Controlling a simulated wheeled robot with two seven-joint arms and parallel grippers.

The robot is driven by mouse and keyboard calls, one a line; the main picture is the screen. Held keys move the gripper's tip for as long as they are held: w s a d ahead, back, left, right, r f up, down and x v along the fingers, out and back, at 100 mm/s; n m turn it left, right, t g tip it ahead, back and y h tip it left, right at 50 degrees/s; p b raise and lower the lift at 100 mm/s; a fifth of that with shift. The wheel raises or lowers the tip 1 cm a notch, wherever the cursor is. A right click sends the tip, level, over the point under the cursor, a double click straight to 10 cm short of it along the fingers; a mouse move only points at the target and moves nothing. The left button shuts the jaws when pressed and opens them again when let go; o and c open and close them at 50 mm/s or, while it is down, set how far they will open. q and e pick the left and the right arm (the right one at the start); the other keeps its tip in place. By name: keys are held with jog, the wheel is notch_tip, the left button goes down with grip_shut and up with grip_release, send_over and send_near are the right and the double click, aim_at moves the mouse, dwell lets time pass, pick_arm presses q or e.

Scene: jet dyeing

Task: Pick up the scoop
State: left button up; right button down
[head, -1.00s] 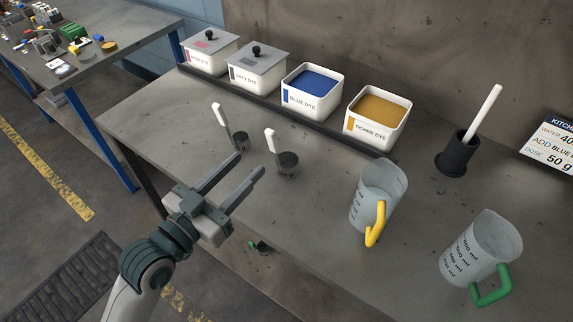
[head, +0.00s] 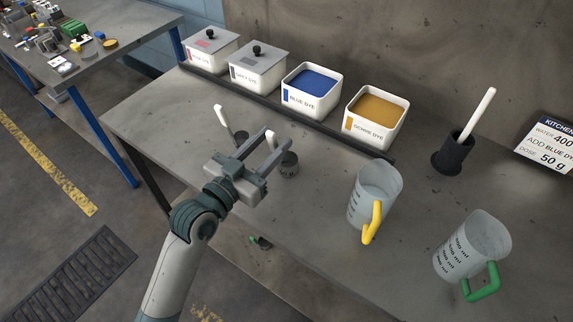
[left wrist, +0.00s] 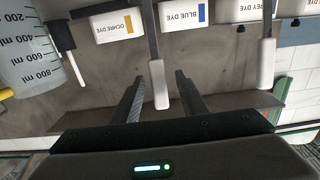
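Two scoops with white handles and dark cups stand on the grey bench. The nearer scoop (head: 289,164) is partly hidden behind my left gripper (head: 274,143), whose fingers are open beside its handle. In the left wrist view, that scoop's white handle (left wrist: 160,86) shows between the two open fingers of the gripper (left wrist: 168,72), with a gap to the right finger. I cannot tell whether it touches the left finger. The other scoop (head: 221,116) stands to the left; its handle (left wrist: 266,63) is right of the fingers in the wrist view. My right gripper is not in view.
White bins of blue dye (head: 309,99) and ochre dye (head: 371,127) stand behind, with two lidded bins further left. A clear jug with a yellow handle (head: 371,187), a green-handled jug (head: 466,246) and a black holder (head: 452,155) with a white rod are to the right.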

pick_arm(q)
jog(key=shift+w+d+r+p, duration=0.1)
jog(key=shift+w+d+p, duration=0.2)
jog(key=shift+w, duration=0.05)
jog(key=p+x, duration=0.1)
jog(key=x, duration=0.3)
jog(key=shift+w+d+f+p, duration=0.1)
jog(key=shift+w+f+p, duration=0.1)
jog(key=shift+p, duration=0.2)
jog(key=shift+s, duration=0.1)
grip_shut()
